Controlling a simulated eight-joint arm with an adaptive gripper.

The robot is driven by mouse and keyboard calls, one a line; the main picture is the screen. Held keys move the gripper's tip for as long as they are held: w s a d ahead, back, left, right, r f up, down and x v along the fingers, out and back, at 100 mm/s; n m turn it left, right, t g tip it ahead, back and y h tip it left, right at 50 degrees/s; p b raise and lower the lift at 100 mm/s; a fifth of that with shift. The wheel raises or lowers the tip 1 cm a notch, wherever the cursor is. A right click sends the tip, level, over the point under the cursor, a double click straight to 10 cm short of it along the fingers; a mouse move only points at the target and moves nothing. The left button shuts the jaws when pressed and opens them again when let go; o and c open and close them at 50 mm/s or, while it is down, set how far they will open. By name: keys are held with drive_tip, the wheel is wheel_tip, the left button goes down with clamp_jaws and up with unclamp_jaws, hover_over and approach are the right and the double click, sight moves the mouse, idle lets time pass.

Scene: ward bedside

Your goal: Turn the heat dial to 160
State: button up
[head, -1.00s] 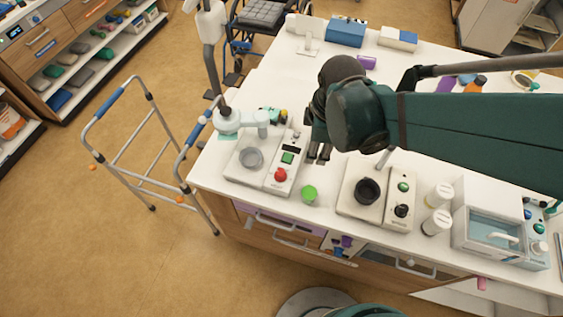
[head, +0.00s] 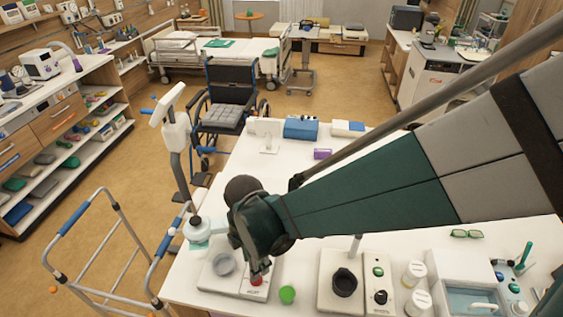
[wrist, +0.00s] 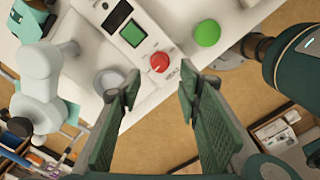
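The red dial (head: 256,281) sits on the front corner of a white device (head: 218,280) with a mixer-like head, at the left of the table. In the wrist view the red dial (wrist: 159,62) has lettering beside it that seems to read HEAT; its setting is too small to read. My gripper (wrist: 158,88) is open, its two green fingers apart with nothing between them. The dial lies just beyond the fingertips and no contact shows. In the head view my gripper (head: 260,268) hangs over the dial and partly hides it.
A green button or screen (wrist: 132,33) is beside the dial. A bright green round object (head: 288,295) stands right of the device. Further right are a second device with a black cup (head: 344,283), white jars (head: 415,273) and a water bath (head: 470,298).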

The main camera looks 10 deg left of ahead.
drive_tip(key=shift+f, duration=0.2)
drive_tip(key=shift+f, duration=3.7)
drive_tip(key=c, duration=0.9)
